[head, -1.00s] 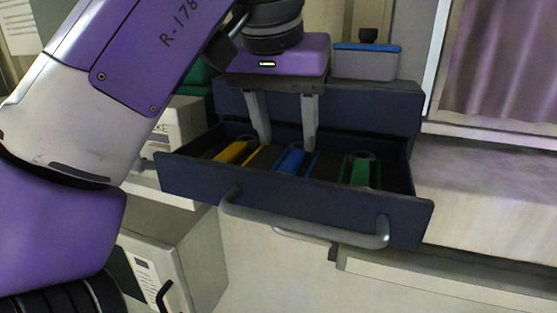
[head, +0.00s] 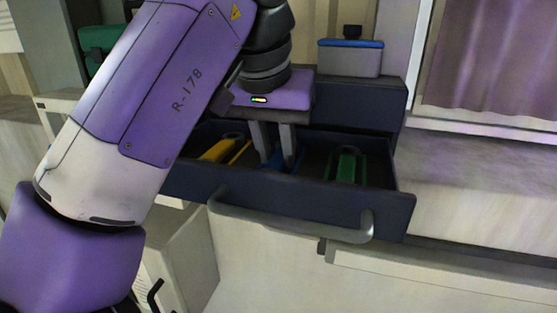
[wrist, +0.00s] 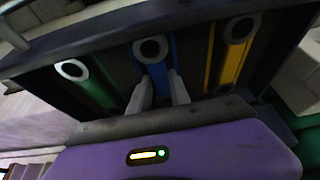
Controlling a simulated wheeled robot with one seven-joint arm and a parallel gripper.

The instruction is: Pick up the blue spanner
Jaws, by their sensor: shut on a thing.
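The blue spanner (wrist: 161,76) lies in the middle of the open dark drawer (head: 300,200), with its ring end (wrist: 151,49) pointing away from my gripper in the wrist view. My gripper (wrist: 160,92) has its two fingers shut on the spanner's handle, one on each side. In the head view, my gripper (head: 277,163) reaches down into the drawer, and only a little blue of the spanner shows between the fingers. I cannot tell any gap between the spanner and the drawer floor.
A yellow spanner (head: 220,150) and a green spanner (head: 347,166) lie in the drawer on either side. The drawer's front wall carries a grey bar handle (head: 290,222). A grey box with a blue lid (head: 350,60) stands behind on top of the cabinet.

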